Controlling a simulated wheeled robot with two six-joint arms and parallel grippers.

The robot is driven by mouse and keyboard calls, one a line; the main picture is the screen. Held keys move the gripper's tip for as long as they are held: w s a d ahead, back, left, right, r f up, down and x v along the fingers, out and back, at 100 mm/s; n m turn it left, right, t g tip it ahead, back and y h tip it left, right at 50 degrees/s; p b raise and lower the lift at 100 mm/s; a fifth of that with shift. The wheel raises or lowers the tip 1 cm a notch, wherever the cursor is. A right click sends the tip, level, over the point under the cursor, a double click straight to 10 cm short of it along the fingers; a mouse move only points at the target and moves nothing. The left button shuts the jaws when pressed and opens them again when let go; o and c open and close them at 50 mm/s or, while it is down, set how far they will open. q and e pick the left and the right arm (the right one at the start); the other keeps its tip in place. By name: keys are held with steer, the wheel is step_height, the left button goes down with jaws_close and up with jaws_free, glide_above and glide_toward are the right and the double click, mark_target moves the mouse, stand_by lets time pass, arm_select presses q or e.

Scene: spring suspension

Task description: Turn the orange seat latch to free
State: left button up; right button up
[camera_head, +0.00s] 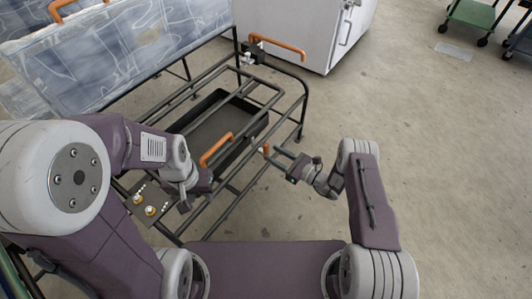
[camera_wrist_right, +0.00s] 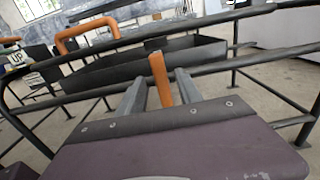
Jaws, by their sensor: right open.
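A small upright orange lever, which looks like the seat latch (camera_head: 266,149), is on the right side of the black tube frame (camera_head: 237,192). In the right wrist view the orange lever (camera_wrist_right: 160,78) stands between the two grey fingers. My right gripper (camera_head: 277,153) is open around it, with gaps to the fingers. Whether a finger touches it I cannot tell. My left gripper (camera_head: 187,204) is over the frame's near left part, by a plate with brass knobs (camera_head: 144,204). Its fingers are too small to read.
A larger orange handle (camera_head: 215,150) stands by the black tray (camera_head: 205,131), left of the lever. Another orange bar (camera_head: 277,46) is at the frame's far end.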

mark_target(268, 151)
steer(key=b+x, duration=0.1)
steer(key=x, duration=0.3)
steer(key=shift+f, duration=0.1)
steer(key=shift+w+a, duration=0.15)
steer(key=shift+a, duration=0.05)
jaws_close()
